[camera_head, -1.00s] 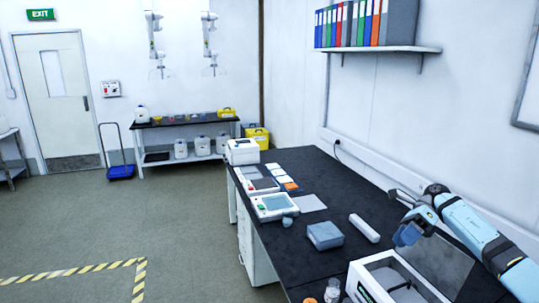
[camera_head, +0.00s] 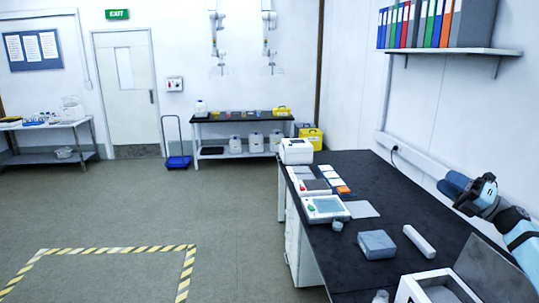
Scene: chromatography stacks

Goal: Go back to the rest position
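My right arm comes in from the right edge. Its blue and black gripper (camera_head: 468,192) is in the air above the right side of the black bench (camera_head: 385,293), near the wall and apart from the objects on the bench. I cannot make out its fingertips well enough to say whether they are apart. I see nothing hanging from it. My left arm and gripper are out of view.
The bench carries a white open-lidded box (camera_head: 432,284), a grey-blue block (camera_head: 377,244), a white cylinder (camera_head: 419,242) and a device with a screen (camera_head: 325,208). A shelf of binders (camera_head: 450,51) hangs above. Floor at left is clear, with striped tape (camera_head: 115,249).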

